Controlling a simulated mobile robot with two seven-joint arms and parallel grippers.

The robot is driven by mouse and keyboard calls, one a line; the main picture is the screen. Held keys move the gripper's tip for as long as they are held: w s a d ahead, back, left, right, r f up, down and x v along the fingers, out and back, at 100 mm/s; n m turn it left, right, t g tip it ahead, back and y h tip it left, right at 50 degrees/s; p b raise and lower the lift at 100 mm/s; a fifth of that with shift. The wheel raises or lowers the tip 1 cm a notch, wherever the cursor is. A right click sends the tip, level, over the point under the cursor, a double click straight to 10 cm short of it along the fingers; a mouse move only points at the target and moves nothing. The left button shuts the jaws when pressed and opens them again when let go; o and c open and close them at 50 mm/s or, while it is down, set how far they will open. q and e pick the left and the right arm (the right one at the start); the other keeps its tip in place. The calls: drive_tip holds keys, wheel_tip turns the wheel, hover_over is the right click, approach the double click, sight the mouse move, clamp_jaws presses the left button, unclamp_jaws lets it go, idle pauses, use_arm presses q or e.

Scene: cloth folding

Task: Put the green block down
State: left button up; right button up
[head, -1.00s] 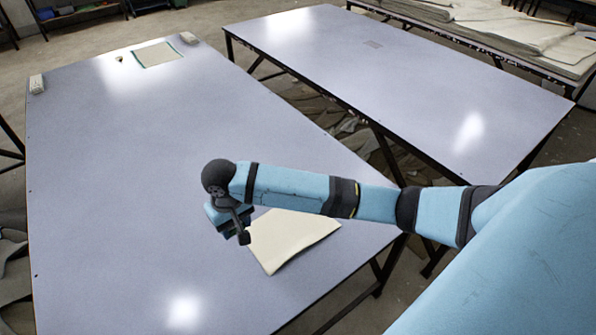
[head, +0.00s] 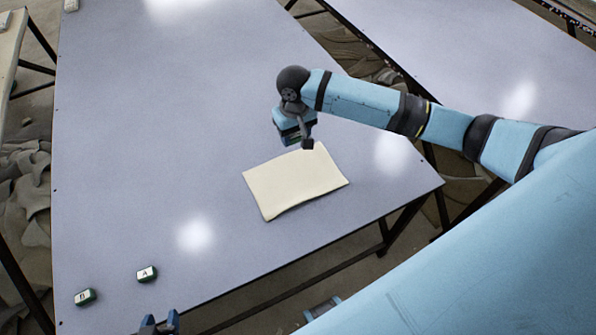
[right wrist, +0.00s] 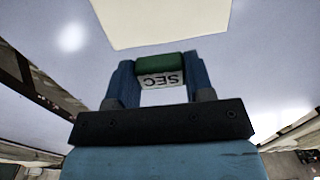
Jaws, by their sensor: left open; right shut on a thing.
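The green block (right wrist: 160,62) has a white face with dark letters that read upside down as "SEC". My right gripper (right wrist: 160,78) is shut on it, with one blue finger on each side in the right wrist view. In the head view my right gripper (head: 296,138) hangs over the table (head: 190,130) by the far edge of a folded cream cloth (head: 295,182). Its height above the table is hard to judge. My left gripper (head: 160,322) is open and apparently empty at the bottom edge, mostly cut off.
Two small green and white blocks, marked A (head: 147,274) and B (head: 86,297), lie at the table's near left. A second table (head: 470,55) stands beyond a gap at the right. The table's middle and far left are clear.

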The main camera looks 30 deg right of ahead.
sight(296, 180)
wheel_tip(296, 180, down, 18)
drive_tip(key=shift+f+b, duration=0.1)
drive_tip(key=shift+b, duration=0.25)
drive_tip(key=shift+s+f, duration=0.15)
drive_tip(key=shift+f, duration=0.35)
drive_tip(key=shift+c, duration=0.3)
drive_tip(key=o, duration=1)
drive_tip(key=shift+s+f, duration=0.1)
